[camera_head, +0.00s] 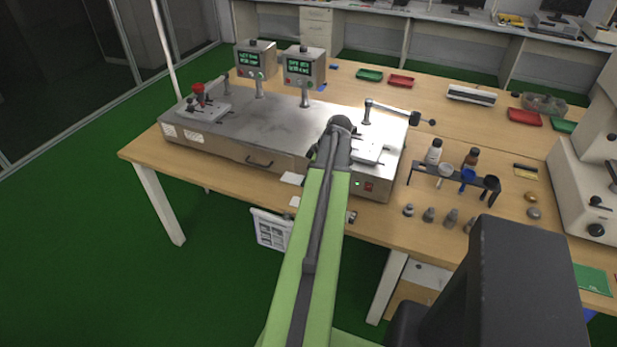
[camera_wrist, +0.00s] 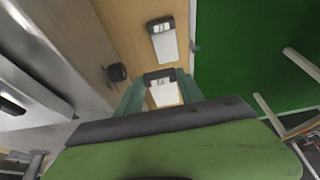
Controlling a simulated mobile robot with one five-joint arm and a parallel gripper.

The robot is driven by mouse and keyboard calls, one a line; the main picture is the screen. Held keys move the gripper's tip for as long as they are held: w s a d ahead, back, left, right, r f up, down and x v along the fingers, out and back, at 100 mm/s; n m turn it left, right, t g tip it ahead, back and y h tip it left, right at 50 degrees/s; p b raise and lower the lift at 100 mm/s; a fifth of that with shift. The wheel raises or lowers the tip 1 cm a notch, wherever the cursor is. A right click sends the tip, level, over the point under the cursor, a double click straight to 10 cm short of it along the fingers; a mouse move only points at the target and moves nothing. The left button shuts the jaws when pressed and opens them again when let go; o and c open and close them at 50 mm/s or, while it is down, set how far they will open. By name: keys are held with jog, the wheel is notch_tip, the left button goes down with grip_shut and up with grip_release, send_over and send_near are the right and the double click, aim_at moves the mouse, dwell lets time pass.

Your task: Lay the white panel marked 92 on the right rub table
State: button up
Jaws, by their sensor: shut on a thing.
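In the wrist view my gripper (camera_wrist: 162,92) points down over the wooden table, its two greenish fingers closed about a white panel (camera_wrist: 164,94) with a dark end. I cannot read any number on it. A second white panel (camera_wrist: 164,45) with a dark end lies ahead of the fingers on the wood. In the head view my fingers and the held panel are hidden by my arm. The right rub table seems to be the small white plate (camera_head: 370,151) on the right of the metal tester, just right of my arm.
The tester (camera_head: 290,128) has two display boxes (camera_head: 304,66) on posts and a swing arm (camera_head: 395,110) over its right side. A dark rack (camera_head: 455,180) with bottles and several small weights stands to the right. White pieces (camera_head: 292,178) lie by the front edge.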

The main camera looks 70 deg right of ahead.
jog(key=shift+f+b, duration=3)
jog(key=shift+f, duration=0.25)
jog(key=shift+s, duration=0.1)
jog(key=shift+s+d+r, duration=0.1)
jog(key=shift+s+d, duration=0.1)
jog(key=shift+s, duration=0.1)
jog(key=shift+s+d, duration=0.1)
jog(key=shift+s, duration=0.25)
